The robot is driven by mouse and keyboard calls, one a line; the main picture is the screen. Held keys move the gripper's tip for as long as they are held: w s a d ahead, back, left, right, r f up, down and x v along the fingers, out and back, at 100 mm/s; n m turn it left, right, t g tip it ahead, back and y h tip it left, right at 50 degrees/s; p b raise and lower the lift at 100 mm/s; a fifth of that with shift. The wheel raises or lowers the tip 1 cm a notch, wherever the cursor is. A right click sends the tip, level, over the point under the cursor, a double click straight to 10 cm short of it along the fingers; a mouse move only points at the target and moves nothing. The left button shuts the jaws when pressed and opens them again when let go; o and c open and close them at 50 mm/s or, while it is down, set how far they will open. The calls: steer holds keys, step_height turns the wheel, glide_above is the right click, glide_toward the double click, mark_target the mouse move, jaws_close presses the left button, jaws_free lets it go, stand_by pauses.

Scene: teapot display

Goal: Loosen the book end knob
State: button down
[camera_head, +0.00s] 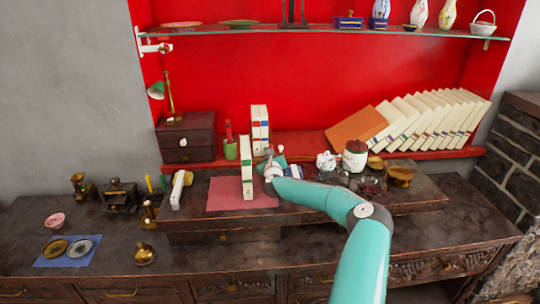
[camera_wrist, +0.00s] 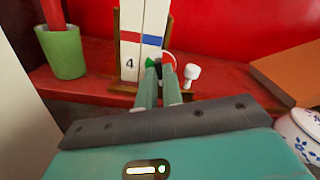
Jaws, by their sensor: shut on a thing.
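A book end with a wooden frame (camera_wrist: 118,50) holds upright white books (camera_wrist: 150,25) with red and blue bands on the red shelf. In the head view the same books (camera_head: 260,118) stand at the back middle. My gripper (camera_wrist: 159,68) reaches to the lower right front of the books, and it shows in the head view (camera_head: 275,165). Its fingers are close together on a small part at the book end's front, apparently the book end knob. A bit of green (camera_wrist: 150,62) shows at the fingertips; the fingers hide most of the part. A white knob-like piece (camera_wrist: 191,72) stands just right of the fingers.
A green cup (camera_wrist: 62,52) with a red item stands left of the books. A tall white book (camera_head: 246,165) stands on a pink mat (camera_head: 223,196) left of my gripper. A blue-patterned white pot (camera_wrist: 302,130) is close on the right. An orange book (camera_head: 356,128) leans farther right.

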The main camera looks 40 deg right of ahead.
steer(key=shift+n, duration=1.6)
steer(key=c, duration=1.5)
jaws_free()
steer(key=shift+f, duration=0.1)
steer(key=shift+c, duration=0.2)
steer(key=shift+s, duration=0.1)
steer(key=v, duration=1.3)
steer(key=shift+s+a, duration=0.2)
steer(key=shift+a, duration=0.1)
